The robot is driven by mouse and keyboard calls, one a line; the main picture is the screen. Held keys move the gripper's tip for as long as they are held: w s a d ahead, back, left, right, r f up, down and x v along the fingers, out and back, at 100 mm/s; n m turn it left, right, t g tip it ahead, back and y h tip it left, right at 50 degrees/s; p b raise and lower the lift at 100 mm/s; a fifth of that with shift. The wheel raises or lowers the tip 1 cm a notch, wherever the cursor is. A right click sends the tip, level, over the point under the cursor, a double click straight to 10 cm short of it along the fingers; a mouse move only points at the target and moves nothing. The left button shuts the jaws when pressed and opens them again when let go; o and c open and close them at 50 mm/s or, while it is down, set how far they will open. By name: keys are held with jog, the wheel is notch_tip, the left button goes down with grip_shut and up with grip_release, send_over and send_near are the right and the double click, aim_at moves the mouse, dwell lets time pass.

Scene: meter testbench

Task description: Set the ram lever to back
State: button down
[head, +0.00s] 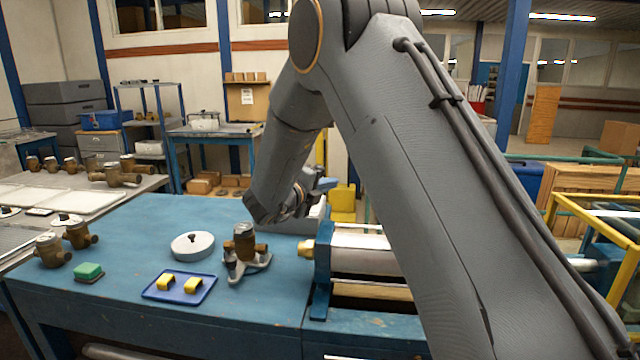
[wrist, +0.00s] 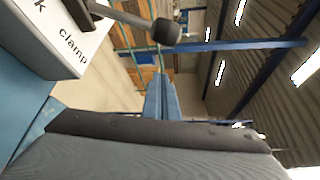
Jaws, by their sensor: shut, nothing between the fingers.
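The ram lever shows in the wrist view as a grey rod ending in a dark round knob (wrist: 165,31). It comes out of a white box (wrist: 62,50) marked "clamp", with a cut-off word ending in "k" beside it. My gripper (wrist: 161,77) is shut and empty, its blue fingers together; the knob appears just above the fingertips in the picture, with a gap between. In the head view my gripper (head: 325,185) is over the far side of the blue bench, in front of the white box (head: 318,212). The lever cannot be made out there, so its setting is unclear.
On the blue bench (head: 120,235) stand a brass meter on a grey stand (head: 246,262), a round white lid (head: 192,245) and a blue tray (head: 180,294) with yellow pieces. The metal ram cylinder (head: 365,255) lies right of my gripper, partly behind my arm.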

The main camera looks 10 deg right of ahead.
jog(key=w, duration=0.1)
jog(key=w+p, duration=0.1)
jog(key=w+a+p, duration=0.1)
jog(key=w, duration=0.1)
jog(key=shift+r, duration=0.3)
jog(key=shift+w+a, duration=0.1)
